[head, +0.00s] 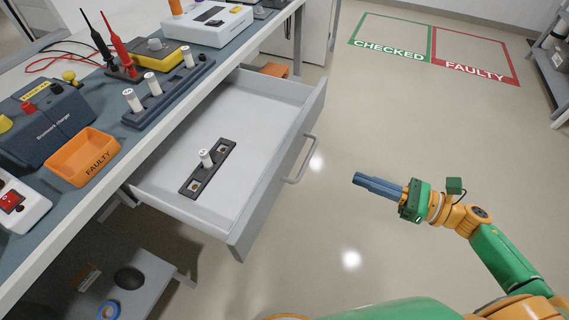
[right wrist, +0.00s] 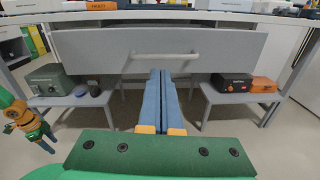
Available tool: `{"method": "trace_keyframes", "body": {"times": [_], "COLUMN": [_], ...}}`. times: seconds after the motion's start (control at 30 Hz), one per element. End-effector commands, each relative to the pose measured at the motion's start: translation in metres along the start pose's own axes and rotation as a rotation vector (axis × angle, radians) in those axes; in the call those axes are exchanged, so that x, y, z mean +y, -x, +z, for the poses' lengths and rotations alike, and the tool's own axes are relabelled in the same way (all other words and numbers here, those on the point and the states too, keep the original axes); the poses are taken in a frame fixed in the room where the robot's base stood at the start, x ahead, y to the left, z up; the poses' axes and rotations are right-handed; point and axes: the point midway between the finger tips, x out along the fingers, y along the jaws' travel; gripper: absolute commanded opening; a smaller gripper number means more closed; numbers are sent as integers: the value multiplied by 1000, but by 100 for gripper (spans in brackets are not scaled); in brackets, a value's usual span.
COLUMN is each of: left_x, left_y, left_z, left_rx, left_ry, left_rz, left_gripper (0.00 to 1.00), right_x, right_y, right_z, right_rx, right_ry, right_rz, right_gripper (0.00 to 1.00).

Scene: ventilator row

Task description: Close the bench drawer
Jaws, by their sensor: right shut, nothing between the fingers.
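The bench drawer (head: 250,115) is pulled far out from under the bench top. A dark holder (head: 192,184) with one white cylinder (head: 206,158) standing in it lies inside. The drawer's front bears a bar handle (head: 301,160), and this handle also shows in the right wrist view (right wrist: 165,56). My right gripper (head: 357,180) is shut and empty, to the right of the handle and apart from it. In the right wrist view its blue fingers (right wrist: 161,80) lie together, pointing at the drawer front (right wrist: 215,60) just below the handle. My left gripper cannot be made out in the head view.
The bench top (head: 210,85) holds an orange FAULTY bin (head: 84,157), a blue charger (head: 45,125), a rack with white cylinders (head: 168,92) and test probes. A low shelf (head: 140,275) stands below. Open floor (head: 400,120) lies right of the drawer, with CHECKED and FAULTY floor markings beyond.

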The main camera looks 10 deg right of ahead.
Motion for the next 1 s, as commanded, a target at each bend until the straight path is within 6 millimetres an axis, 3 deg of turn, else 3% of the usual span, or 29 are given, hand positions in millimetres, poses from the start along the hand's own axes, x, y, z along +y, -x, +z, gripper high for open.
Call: {"method": "trace_keyframes", "body": {"times": [0.17, 0.47, 0.7, 1.0], "left_x": [-5, -5, 9, 8], "left_y": [2, 10, 17, 18], "left_z": [2, 6, 6, 6], "left_rx": [-4, -17, -19, -20], "left_ry": [-3, -10, -11, -10], "left_rz": [-8, -7, 16, 14], "left_gripper": [61, 61, 61, 61], "right_x": [10, 12, 14, 15], "right_y": [-16, -82, -125, -141], "right_z": [7, 9, 8, 5], "right_rx": [-1, -4, -2, 0], "right_ry": [81, 78, 73, 72], "right_rz": [56, 51, 49, 48], "right_gripper": [0, 0, 0, 0]}}
